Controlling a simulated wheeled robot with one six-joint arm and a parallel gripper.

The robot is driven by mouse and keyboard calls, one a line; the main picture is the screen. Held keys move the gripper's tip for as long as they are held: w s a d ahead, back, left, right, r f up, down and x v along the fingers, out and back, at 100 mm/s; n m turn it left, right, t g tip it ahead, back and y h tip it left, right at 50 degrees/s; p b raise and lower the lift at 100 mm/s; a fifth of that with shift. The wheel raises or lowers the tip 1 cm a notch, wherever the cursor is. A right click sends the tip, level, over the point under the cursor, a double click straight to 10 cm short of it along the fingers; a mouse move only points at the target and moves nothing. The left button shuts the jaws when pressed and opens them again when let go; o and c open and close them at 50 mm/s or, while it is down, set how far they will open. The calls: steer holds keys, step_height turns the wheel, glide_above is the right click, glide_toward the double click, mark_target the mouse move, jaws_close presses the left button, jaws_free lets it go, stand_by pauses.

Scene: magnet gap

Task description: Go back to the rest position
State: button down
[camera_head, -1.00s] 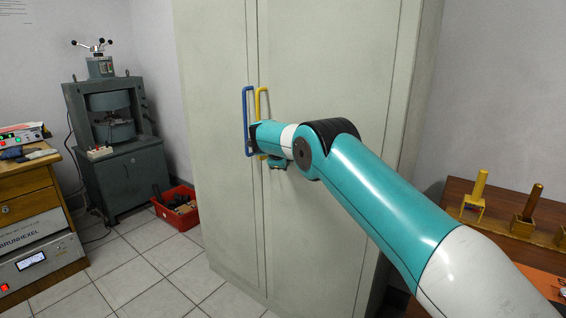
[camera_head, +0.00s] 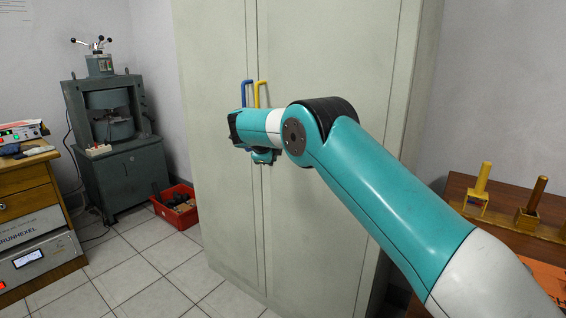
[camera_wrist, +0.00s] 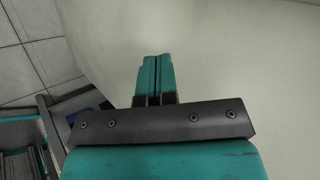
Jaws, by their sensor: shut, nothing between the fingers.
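My gripper shows in the wrist view (camera_wrist: 158,78), its two teal fingers together with nothing between them. Behind the fingers is a plain pale surface, with floor tiles at the upper left. In the head view my teal and white arm reaches in front of the tall grey-green cabinet (camera_head: 330,215), and the fingers cannot be made out there. The cabinet's doors look closed. Its blue handle (camera_head: 247,93) and yellow handle (camera_head: 259,95) show above my wrist; their lower parts are hidden behind it.
A red bin (camera_head: 177,207) of dark items stands on the floor left of the cabinet. A grey-green magnet machine (camera_head: 110,120) stands behind it. A wooden drawer unit (camera_head: 28,198) is at the left edge. Tiled floor is open at front left.

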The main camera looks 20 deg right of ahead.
steer(key=s+a+r+n+y, duration=0.3)
steer(key=s+a+r+n, duration=0.5)
steer(key=s+a, duration=0.15)
steer(key=s+a+f+n+g+y, duration=0.1)
steer(key=s+a+n+g+y, duration=0.15)
steer(key=s+n, duration=0.9)
steer(key=s+a+f+n+g+y, duration=0.1)
steer(key=s+a+n+g+y, duration=0.3)
steer(key=s, duration=1.4)
steer(key=s+a+f+n+g+y, duration=0.1)
steer(key=s+n, duration=0.9)
steer(key=s, duration=0.5)
step_height(320, 180, up, 16)
steer(key=p, duration=1.5)
steer(key=shift+w+a, duration=0.2)
steer(key=shift+w, duration=0.2)
steer(key=shift+t, duration=0.25)
